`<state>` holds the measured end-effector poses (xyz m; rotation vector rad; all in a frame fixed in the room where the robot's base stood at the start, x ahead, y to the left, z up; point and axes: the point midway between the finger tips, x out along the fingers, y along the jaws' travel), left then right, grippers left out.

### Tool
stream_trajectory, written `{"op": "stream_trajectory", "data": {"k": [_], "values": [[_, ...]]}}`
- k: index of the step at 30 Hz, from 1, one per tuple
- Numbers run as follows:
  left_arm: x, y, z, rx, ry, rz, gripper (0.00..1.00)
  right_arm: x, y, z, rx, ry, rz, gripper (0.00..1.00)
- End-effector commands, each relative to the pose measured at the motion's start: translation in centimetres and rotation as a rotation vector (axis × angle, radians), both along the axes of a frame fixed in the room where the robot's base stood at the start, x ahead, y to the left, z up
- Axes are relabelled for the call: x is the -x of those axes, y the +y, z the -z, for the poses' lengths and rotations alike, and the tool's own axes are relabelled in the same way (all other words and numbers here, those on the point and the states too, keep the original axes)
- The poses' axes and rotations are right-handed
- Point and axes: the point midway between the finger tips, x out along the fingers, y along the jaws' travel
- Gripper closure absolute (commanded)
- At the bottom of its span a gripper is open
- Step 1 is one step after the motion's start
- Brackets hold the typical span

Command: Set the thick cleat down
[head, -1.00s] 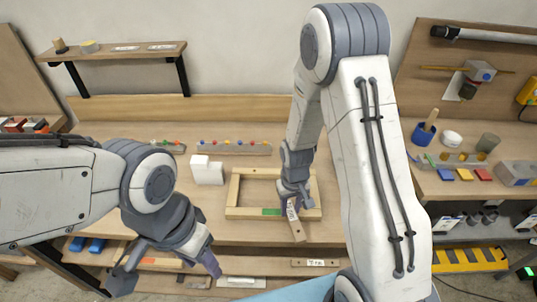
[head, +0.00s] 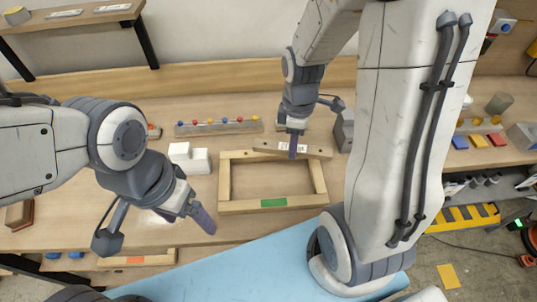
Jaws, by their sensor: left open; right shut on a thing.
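My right gripper (head: 293,147) is shut on a pale wooden cleat (head: 318,152) with a white label. The cleat lies crosswise at the far side of the wooden frame (head: 235,206), overlapping its far bar in the head view. I cannot tell whether it touches the frame or hangs just above. Its label is partly hidden by my finger. The frame lies on the bench and has a green patch on its near bar. My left gripper (head: 155,229) is open and empty, over the bench's front left part.
White blocks (head: 191,158) stand left of the frame. A rail with coloured knobs (head: 218,127) lies behind, and a grey block (head: 344,131) stands right of the cleat. The bench (head: 185,87) has a raised back board. A blue surface (head: 240,270) is in front.

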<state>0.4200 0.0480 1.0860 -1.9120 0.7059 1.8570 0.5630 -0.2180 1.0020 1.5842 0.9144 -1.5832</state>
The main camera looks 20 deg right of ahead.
Motion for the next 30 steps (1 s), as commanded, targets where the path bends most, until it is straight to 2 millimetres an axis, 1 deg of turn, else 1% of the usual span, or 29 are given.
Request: {"op": "stream_trajectory", "data": {"k": [1,3,6,8,11,18,21,24,27,30], "values": [[0.0,0.0,0.6,0.000,0.000,0.000,0.15,0.4,-0.2,-0.3,0.001,-0.006,-0.063,1.00],[0.0,0.0,0.8,0.000,0.000,0.000,0.15,1.0,-0.4,-0.7,0.001,-0.004,-0.143,1.00],[0.0,0.0,0.9,0.000,0.000,0.000,0.15,1.5,-0.6,-1.1,0.001,-0.001,-0.215,1.00],[0.0,0.0,0.9,0.000,0.000,0.000,0.15,1.3,-0.5,-1.1,0.000,0.000,-0.237,1.00],[0.0,0.0,0.7,0.000,0.000,0.000,0.15,0.2,-0.1,-0.3,-0.002,0.005,-0.250,1.00],[0.0,0.0,-0.2,0.000,0.000,0.000,0.15,-4.9,1.6,2.8,0.000,0.004,-0.249,1.00],[0.0,0.0,-0.6,0.000,0.000,0.000,0.15,-6.8,2.2,4.0,0.000,0.004,-0.248,1.00],[0.0,0.0,-0.9,0.000,0.000,0.000,0.15,-8.3,2.7,4.9,0.000,0.002,-0.246,1.00],[0.0,0.0,-1.0,0.000,0.000,0.000,0.15,-9.2,2.9,5.4,0.000,0.000,-0.245,1.00],[0.0,0.0,-1.1,0.000,0.000,0.000,0.15,-9.4,3.0,6.0,0.000,0.002,-0.244,1.00]]}}
